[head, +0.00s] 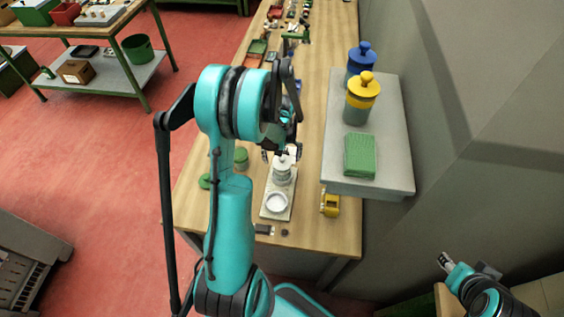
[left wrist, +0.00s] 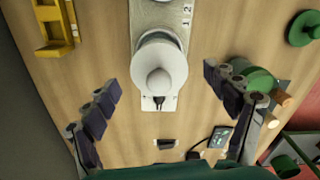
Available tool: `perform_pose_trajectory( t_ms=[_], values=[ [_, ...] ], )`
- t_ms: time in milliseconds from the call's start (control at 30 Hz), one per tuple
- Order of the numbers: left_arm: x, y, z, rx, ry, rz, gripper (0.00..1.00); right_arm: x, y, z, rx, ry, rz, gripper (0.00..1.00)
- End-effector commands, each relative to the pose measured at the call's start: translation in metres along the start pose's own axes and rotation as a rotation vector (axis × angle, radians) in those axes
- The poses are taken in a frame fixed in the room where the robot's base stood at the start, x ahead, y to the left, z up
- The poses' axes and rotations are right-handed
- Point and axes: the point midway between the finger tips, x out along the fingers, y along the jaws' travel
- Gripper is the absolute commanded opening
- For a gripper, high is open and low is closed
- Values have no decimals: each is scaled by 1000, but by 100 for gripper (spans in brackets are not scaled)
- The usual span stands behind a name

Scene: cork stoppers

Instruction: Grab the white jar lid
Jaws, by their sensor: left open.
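The white jar lid (head: 283,161) with a round knob sits on a white jar at the far end of a pale board (head: 266,212). In the left wrist view the lid (left wrist: 158,80) is seen from above, between the spread fingers. My left gripper (head: 281,152) is open and empty. In the left wrist view its fingers (left wrist: 165,108) stand apart on either side, not touching the lid. The jar body is mostly hidden under the lid there. My right gripper (head: 445,261) is at the lower right, away from the table; its jaw opening is unclear.
A white round dish (head: 277,203) is on the board's near end. A green jar (head: 241,158) and a green lid (head: 205,181) are to the left.

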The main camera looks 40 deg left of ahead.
Motion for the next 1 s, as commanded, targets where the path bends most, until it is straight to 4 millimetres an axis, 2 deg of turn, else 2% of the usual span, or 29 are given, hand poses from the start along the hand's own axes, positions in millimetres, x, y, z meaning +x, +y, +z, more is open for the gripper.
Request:
perform_pose_trajectory(
  t_ms=[267, 433, 500, 667, 1000],
  values=[
    [4, 0, 0, 0, 0, 0, 86, 0, 0, 0, 0, 0, 0, 40],
    [4, 0, 0, 0, 0, 0, 41, 0, 0, 0, 0, 0, 0, 40],
    [4, 0, 0, 0, 0, 0, 36, 0, 0, 0, 0, 0, 0, 40],
    [4, 0, 1, 0, -1, 0, 28, 0, 0, 0, 0, 0, 0, 40],
    [5, 0, 1, 1, -1, 0, 28, 1, 0, 0, 0, 0, 0, 40]
  ],
)
